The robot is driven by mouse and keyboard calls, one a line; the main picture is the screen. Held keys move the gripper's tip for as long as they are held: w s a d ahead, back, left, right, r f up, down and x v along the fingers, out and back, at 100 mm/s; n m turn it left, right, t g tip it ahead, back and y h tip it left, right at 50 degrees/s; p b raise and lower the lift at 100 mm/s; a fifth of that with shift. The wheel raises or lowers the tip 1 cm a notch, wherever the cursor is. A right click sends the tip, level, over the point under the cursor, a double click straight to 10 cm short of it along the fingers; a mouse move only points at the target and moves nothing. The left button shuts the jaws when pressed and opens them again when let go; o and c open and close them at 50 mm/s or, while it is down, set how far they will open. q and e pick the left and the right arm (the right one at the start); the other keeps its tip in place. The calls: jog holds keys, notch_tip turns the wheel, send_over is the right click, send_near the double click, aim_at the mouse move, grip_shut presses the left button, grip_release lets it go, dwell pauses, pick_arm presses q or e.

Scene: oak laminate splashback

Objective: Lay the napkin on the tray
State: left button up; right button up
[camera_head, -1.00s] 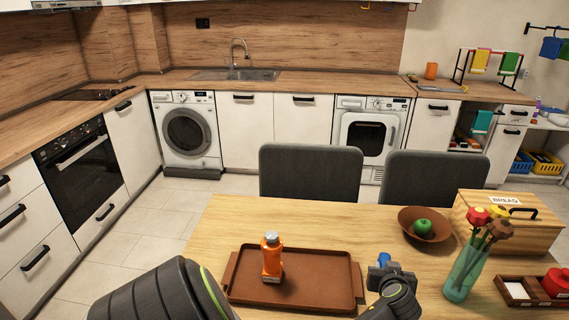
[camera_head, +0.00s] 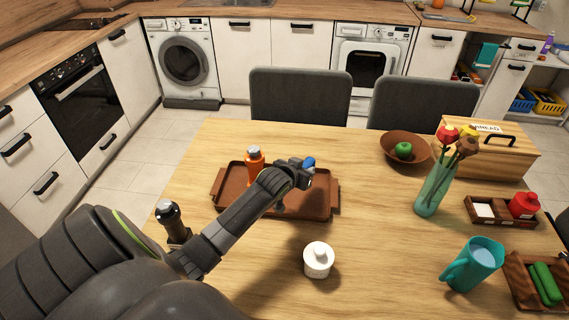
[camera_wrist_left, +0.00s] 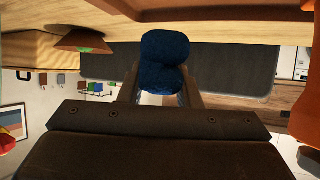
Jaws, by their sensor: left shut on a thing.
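The brown tray (camera_head: 232,203) lies on the wooden table, with an orange bottle (camera_head: 254,166) standing in its left part. My left gripper (camera_head: 304,173) is over the tray's right part, shut on a small blue roll, which I take as the napkin (camera_head: 309,162). The left wrist view shows the dark blue napkin (camera_wrist_left: 165,62) pinched between the two fingers of the gripper (camera_wrist_left: 162,90). It seems to be held a little above the tray; the exact gap cannot be told. My forearm hides part of the tray's front. My right gripper is not in view.
A white jar (camera_head: 318,261) stands in front of the tray and a dark grinder-like thing (camera_head: 172,224) at its left front. To the right are a bowl (camera_head: 393,143) with a green apple, a flower vase (camera_head: 433,190), a teal jug (camera_head: 472,265) and a bread box (camera_head: 505,152).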

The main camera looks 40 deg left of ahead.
pick_arm(q)
send_over(302, 195)
notch_tip(302, 195, down, 5)
jog(key=shift+r, duration=0.2)
notch_tip(302, 195, down, 3)
jog(key=shift+r, duration=0.1)
jog(key=o, duration=1)
jog(key=shift+f, duration=0.25)
jog(key=shift+c, duration=0.2)
